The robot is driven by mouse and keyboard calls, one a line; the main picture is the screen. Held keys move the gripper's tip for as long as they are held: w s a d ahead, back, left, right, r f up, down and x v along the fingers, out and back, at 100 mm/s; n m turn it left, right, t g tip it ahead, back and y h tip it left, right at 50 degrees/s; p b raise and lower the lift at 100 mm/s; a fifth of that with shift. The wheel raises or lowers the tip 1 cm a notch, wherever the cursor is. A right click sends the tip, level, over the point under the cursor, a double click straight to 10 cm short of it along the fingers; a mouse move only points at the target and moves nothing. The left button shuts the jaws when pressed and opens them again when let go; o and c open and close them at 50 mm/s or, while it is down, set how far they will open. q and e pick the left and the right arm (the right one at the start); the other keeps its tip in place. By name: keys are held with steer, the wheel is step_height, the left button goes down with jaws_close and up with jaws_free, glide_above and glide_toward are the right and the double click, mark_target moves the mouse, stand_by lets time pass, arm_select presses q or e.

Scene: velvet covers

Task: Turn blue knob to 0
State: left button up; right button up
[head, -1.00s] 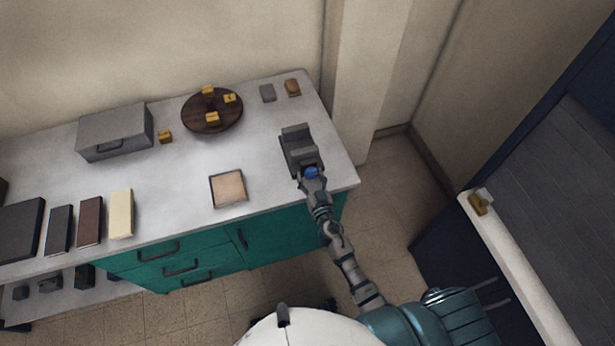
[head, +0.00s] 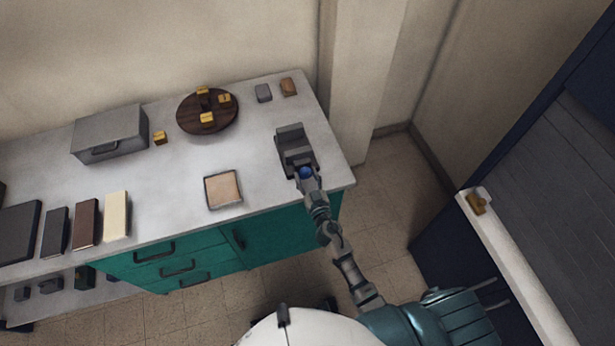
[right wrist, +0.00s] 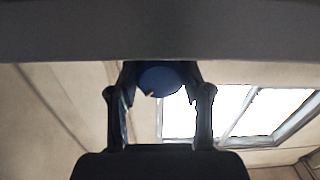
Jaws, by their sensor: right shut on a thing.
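The blue knob (head: 306,172) is on the front of a dark grey device (head: 293,146) near the right end of the counter. My right gripper (head: 307,178) is at the knob, shut on it. In the right wrist view the knob (right wrist: 160,80) sits between the two fingers of my right gripper (right wrist: 160,95), under a grey edge. A small pale mark shows low on the knob's face. I cannot read any number. My left gripper is not in view.
The white counter (head: 260,150) holds a framed tile (head: 223,189), a round brown tray (head: 190,125) with yellow blocks, a grey box (head: 108,135) and several books. A pillar stands behind the device. The counter's right edge is close to it.

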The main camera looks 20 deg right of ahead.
steer(key=shift+d+n, duration=0.1)
steer(key=shift+n, duration=0.7)
steer(key=shift+r+n, duration=0.1)
steer(key=shift+n, duration=0.9)
steer(key=shift+n+b, duration=0.3)
steer(key=shift+n, duration=0.1)
steer(key=n, duration=0.2)
steer(key=shift+n, duration=0.4)
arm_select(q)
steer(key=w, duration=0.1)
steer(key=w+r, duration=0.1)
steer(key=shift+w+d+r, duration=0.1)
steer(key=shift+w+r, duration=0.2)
arm_select(e)
steer(key=shift+n, duration=0.5)
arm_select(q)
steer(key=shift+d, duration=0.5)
arm_select(e)
steer(key=o, duration=1.2)
steer(key=shift+w, duration=0.1)
steer(key=shift+c, duration=0.2)
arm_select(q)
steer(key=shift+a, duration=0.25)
arm_select(e)
steer(key=s, duration=1.2)
